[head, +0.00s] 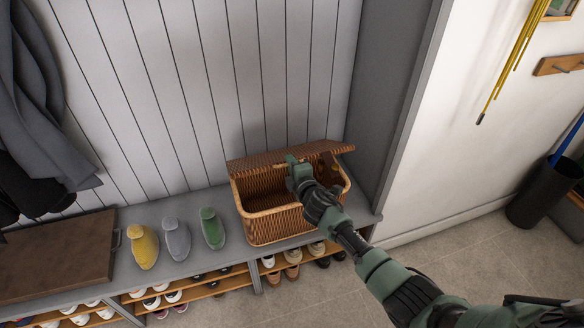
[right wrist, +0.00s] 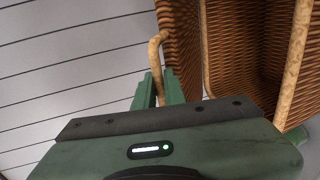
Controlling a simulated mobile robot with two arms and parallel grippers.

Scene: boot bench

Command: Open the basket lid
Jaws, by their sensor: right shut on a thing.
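The brown wicker basket (head: 268,228) stands on the right end of the grey bench, and its inside shows. Its woven lid (head: 262,160) is raised and tilted at the back rim. My right gripper (head: 292,163) is in front of the lid, above the basket opening. In the right wrist view, the right gripper (right wrist: 157,88) is shut on a pale loop handle (right wrist: 155,50) beside the woven lid (right wrist: 180,45). The basket (right wrist: 245,45) shows to the right there. My left gripper is not in view.
Yellow, grey and green shoe-shaped pieces (head: 211,228) stand left of the basket on the bench (head: 185,262). A brown board (head: 60,255) lies farther left. Shoes fill the racks below. A plank wall (head: 190,90) is behind, and a grey side panel (head: 390,100) stands close on the right.

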